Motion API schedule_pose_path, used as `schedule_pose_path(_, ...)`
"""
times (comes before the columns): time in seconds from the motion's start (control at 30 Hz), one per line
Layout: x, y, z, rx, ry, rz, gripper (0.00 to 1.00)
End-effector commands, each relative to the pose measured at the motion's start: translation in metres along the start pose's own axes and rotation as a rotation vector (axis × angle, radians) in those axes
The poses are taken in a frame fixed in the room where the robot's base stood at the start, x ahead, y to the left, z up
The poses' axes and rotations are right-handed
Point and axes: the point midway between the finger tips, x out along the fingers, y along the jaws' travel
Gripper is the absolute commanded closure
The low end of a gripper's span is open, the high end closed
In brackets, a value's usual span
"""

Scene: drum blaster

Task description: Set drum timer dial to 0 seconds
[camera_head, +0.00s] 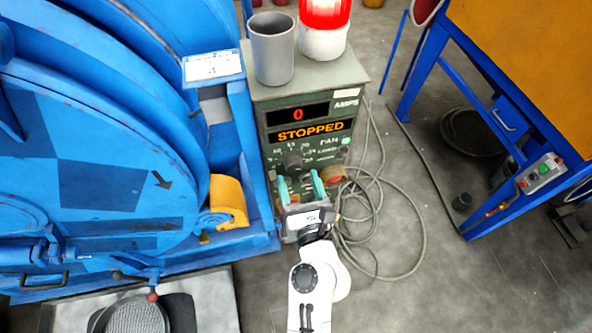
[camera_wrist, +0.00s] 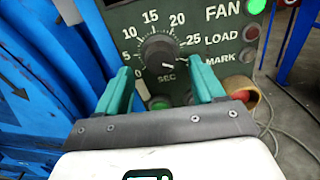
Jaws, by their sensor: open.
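The timer dial (camera_wrist: 158,50) is a dark round knob on the green control panel, with a scale from 0 at lower left through 5, 10, 15 and 20 to 25 at right and "SEC" below it. A pale mark shows toward its lower right, but I cannot tell its exact reading. In the head view the dial (camera_head: 292,158) sits below a display (camera_head: 298,115) reading a red "0" and an amber "STOPPED". My gripper (camera_wrist: 163,84) has two teal fingers, open and empty, one on each side just below the dial. In the head view my gripper (camera_head: 301,184) is in front of the panel's lower part.
A green-lit FAN button (camera_wrist: 256,6), LOAD and MARK controls, and a lower green button (camera_wrist: 160,103) surround the dial. A grey cup (camera_head: 272,50) and red beacon (camera_head: 325,25) stand on the panel box. The blue drum machine (camera_head: 90,180) is close left; cables (camera_head: 385,270) lie right.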

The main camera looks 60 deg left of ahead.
Motion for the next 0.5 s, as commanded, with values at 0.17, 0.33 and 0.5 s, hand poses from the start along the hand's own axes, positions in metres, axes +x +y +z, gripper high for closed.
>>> schedule_pose_path(0.17,0.023,0.0,0.0,0.0,-0.001,0.0,0.32)
schedule_pose_path(0.33,0.032,0.0,0.0,0.0,-0.001,0.0,0.32)
schedule_pose_path(0.5,0.032,0.0,0.0,-0.001,0.0,-0.001,0.32)
